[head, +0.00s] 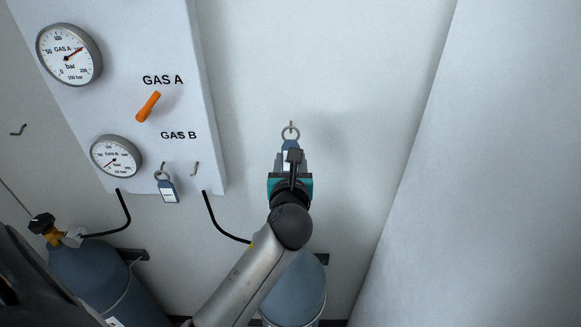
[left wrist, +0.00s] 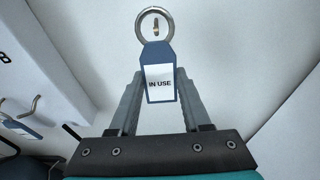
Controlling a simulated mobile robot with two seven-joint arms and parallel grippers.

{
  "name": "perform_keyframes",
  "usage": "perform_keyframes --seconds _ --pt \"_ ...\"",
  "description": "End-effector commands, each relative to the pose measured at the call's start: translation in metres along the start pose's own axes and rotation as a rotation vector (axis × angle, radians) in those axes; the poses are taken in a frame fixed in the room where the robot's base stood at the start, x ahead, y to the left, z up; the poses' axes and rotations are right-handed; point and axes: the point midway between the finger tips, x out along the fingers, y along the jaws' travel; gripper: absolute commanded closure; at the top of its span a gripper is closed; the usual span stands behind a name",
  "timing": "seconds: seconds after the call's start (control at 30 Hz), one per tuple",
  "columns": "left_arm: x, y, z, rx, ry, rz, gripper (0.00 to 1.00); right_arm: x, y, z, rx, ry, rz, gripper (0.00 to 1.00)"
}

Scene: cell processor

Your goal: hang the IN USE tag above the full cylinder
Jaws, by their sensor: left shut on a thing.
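My left gripper (head: 291,160) is shut on the blue IN USE tag (left wrist: 160,70), which has a white label and a metal ring at its top. The tag's ring (head: 290,133) is up at a small wall hook (head: 291,124). In the left wrist view the hook (left wrist: 155,27) shows inside the ring's outline; I cannot tell whether the ring is around it or only in front. A blue-grey cylinder (head: 300,290) stands below, partly hidden by my arm. Another cylinder (head: 95,275) stands at the lower left. My right gripper is not in view.
The gauge panel (head: 150,60) is on the left, with a GAS A gauge (head: 68,54), a GAS B gauge (head: 116,156) and an orange handle (head: 148,106). A second blue tag (head: 168,190) hangs below. An empty hook (head: 18,130) is at far left.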

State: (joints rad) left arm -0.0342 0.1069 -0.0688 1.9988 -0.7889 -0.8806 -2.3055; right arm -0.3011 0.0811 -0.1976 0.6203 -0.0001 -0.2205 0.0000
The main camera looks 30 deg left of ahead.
Motion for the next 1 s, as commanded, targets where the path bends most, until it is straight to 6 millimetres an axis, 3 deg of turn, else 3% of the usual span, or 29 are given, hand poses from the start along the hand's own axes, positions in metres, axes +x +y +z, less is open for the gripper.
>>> perform_keyframes --seconds 0.27,0.4,1.0 --pt "0.026 0.000 0.002 -0.001 -0.001 0.000 1.00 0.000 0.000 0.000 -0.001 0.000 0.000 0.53" --pt "0.034 0.000 -0.007 0.001 0.000 0.000 1.00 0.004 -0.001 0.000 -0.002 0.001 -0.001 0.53" --pt "0.042 0.000 -0.018 -0.001 -0.001 -0.001 1.00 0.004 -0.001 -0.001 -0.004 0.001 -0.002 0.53"
